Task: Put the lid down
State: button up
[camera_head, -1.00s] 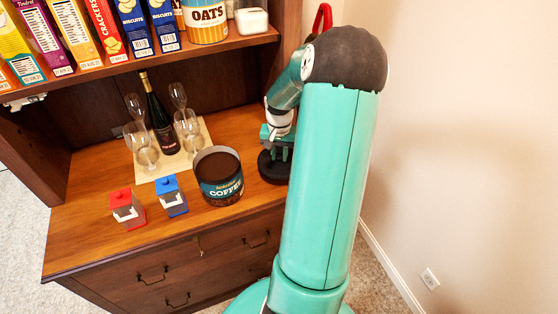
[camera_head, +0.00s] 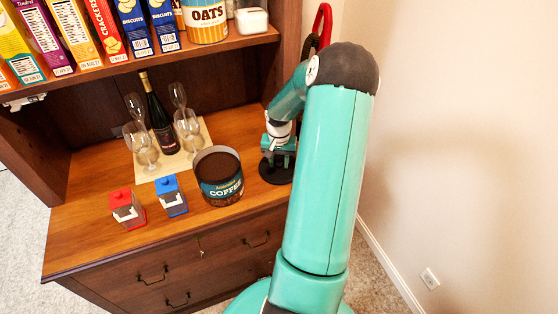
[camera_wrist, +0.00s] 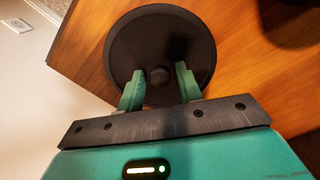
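The lid (camera_head: 278,177) is a round black disc with a central knob. It lies flat on the wooden counter at the right, beside the coffee can. In the wrist view the lid (camera_wrist: 122,50) fills the upper middle, with its knob between my fingers. My gripper (camera_head: 278,162) points down over the lid. In the wrist view my gripper (camera_wrist: 160,80) has its two green fingers on either side of the knob, with a gap visible at each side. The coffee can (camera_head: 220,182) stands open, dark inside, left of the lid.
A red box (camera_head: 126,209) and a blue box (camera_head: 171,196) stand left of the can. Behind them a bottle (camera_head: 159,122) and several glasses stand on a pale mat (camera_head: 147,175).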

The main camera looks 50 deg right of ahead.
aim_at(279, 163)
jog(key=shift+o, duration=0.5)
notch_tip(279, 163, up, 12)
jog(key=shift+r, duration=0.2)
jog(key=w+a+r+n+t+h, duration=0.1)
jog(key=a+r+n, duration=0.1)
jog(key=a+r, duration=0.35)
jog(key=w+a+r+n, duration=0.1)
jog(key=a+r+n, duration=0.15)
jog(key=a, duration=0.65)
jog(key=w+a+r+n+t+h, duration=0.1)
jog(key=a+r, duration=0.4)
jog(key=a, duration=0.3)
jog(key=s+a+r+n+t+y, duration=0.1)
jog(key=s+a+r+n, duration=0.1)
jog(key=s+a, duration=0.3)
jog(key=s+a+r+n+t+y, duration=0.1)
jog(key=s+a+r+n+t, duration=0.1)
jog(key=a, duration=1.2)
jog(key=s+r+n, duration=0.1)
jog(key=s+n, duration=0.1)
jog(key=s, duration=0.1)
jog(key=shift+s+n+t, duration=0.3)
jog(key=shift+n, duration=0.05)
jog(key=shift+s, duration=0.1)
